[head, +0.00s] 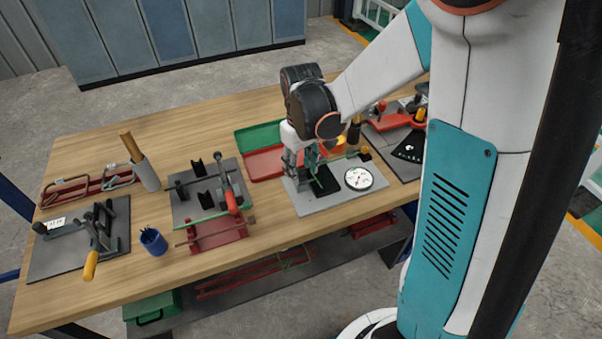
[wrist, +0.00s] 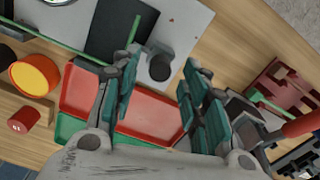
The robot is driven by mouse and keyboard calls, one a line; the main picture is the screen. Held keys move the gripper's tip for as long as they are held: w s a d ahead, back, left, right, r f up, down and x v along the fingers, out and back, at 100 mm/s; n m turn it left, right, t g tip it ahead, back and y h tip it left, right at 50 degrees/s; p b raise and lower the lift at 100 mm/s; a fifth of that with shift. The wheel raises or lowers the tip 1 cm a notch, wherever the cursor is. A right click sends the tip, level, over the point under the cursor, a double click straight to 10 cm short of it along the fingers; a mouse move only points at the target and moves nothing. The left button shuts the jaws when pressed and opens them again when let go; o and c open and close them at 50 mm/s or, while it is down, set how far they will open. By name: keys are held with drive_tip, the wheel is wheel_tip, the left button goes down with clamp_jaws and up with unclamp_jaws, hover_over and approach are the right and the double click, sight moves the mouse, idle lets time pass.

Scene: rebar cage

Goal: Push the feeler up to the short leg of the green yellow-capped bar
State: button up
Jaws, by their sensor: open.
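A green bar (head: 343,156) lies across the grey gauge plate (head: 340,199), with a yellow cap (head: 364,150) at its right end. A short green leg (wrist: 135,29) stands out over the black pad (wrist: 112,30) in the wrist view. A white dial (head: 358,178) sits on the plate. A dark round post (wrist: 160,67) stands beside the pad; I cannot tell whether it is part of the feeler. My gripper (wrist: 158,95) is open and empty, with teal pads apart, above the plate's edge. Its fingers hide part of the bar.
A red and green tray (wrist: 150,120) lies beside the plate, under my gripper. A yellow-orange round thing (wrist: 35,74) and a red cylinder (wrist: 23,120) are at the left in the wrist view. A red bending fixture (head: 218,234) stands further left on the bench.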

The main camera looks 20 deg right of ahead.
sight(303, 171)
drive_tip(key=shift+f, duration=0.75)
drive_tip(key=shift+c, duration=0.6)
clamp_jaws()
drive_tip(key=shift+d, duration=0.3)
drive_tip(key=shift+o, duration=0.6)
unclamp_jaws()
wheel_tip(303, 171, up, 12)
